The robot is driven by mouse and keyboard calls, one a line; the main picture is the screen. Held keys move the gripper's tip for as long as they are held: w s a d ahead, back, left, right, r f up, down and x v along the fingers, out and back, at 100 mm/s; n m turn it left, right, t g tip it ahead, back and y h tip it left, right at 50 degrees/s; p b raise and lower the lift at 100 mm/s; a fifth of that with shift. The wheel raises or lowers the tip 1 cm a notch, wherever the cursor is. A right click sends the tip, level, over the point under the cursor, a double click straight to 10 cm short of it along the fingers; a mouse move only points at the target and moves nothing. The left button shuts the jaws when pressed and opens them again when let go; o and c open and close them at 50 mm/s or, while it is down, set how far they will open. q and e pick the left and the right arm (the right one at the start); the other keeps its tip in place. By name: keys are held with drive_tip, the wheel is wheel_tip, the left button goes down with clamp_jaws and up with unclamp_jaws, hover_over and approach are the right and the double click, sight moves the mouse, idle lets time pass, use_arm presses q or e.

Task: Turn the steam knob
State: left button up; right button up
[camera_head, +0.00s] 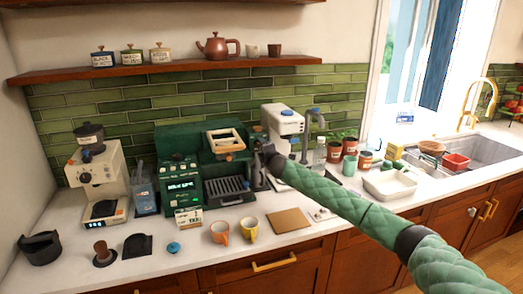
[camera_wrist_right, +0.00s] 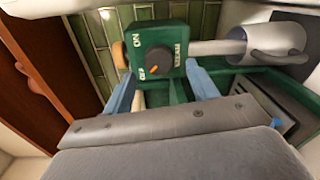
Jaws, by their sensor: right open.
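The steam knob (camera_wrist_right: 156,62) is a dark round knob with an orange pointer on a green box lettered STEAM, ON and OFF, in the right wrist view. The pointer is on the side of the OFF lettering. The green coffee machine (camera_head: 180,160) stands on the counter against the wall in the head view. My right gripper (camera_wrist_right: 160,72) is open, with its two blue fingers to either side of the knob's lower part in the picture; I cannot tell if they touch it. In the head view it is at the machine's right side, and the knob is hidden. My left gripper is not in view.
A cream grinder (camera_head: 95,175) stands left of the machine and a white appliance (camera_head: 285,130) right of it. A metal pitcher-like vessel (camera_wrist_right: 268,42) is near the knob box.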

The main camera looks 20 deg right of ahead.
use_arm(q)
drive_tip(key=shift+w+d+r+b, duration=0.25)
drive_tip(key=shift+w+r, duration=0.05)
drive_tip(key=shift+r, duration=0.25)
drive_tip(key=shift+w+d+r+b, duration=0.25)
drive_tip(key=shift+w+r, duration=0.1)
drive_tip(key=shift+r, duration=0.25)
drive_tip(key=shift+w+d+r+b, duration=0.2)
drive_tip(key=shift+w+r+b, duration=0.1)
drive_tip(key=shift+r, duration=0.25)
use_arm(e)
drive_tip(key=shift+s+d+r, duration=0.1)
drive_tip(key=shift+s, duration=2.45)
